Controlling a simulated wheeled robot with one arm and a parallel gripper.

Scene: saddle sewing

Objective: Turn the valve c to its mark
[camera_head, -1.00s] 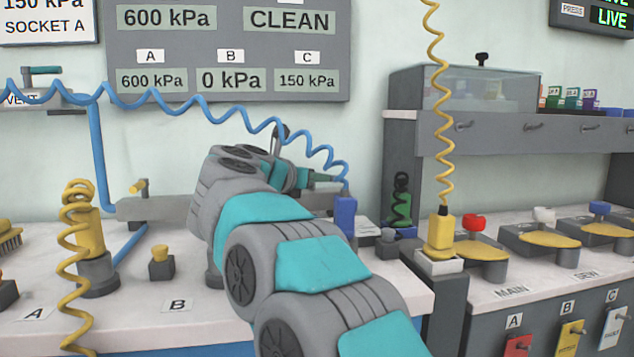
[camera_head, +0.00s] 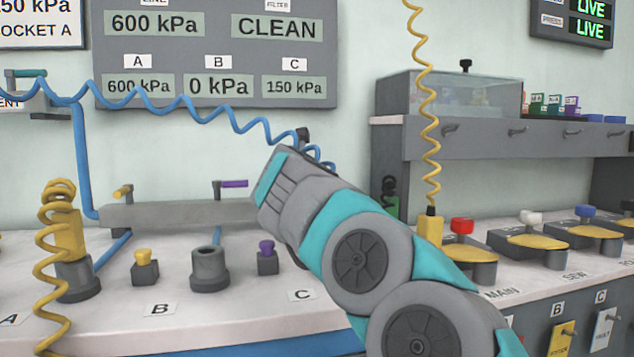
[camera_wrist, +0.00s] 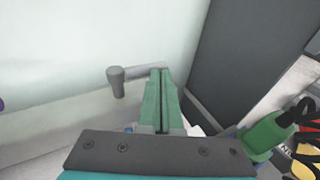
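In the wrist view a grey lever (camera_wrist: 140,74) with a round grey knob stands in front of the pale wall; it seems to be valve c, but no letter or mark shows on it. My gripper (camera_wrist: 161,72) has green fingers pressed close together, with only a thin slit between them. Their tips are at the lever's right end; I cannot tell whether they touch it or hold it. In the head view my own arm hides my gripper and this lever. The yellow lever (camera_head: 124,193) and purple lever (camera_head: 232,184) stand on the grey manifold (camera_head: 165,214).
The pressure board (camera_head: 215,55) reads 150 kPa under C. A blue coiled hose (camera_head: 200,105) crosses behind my arm. On the bench are an empty socket (camera_head: 209,270), a yellow button (camera_head: 145,266) and a purple button (camera_head: 267,258). A dark cabinet side (camera_wrist: 235,60) stands close right of my gripper.

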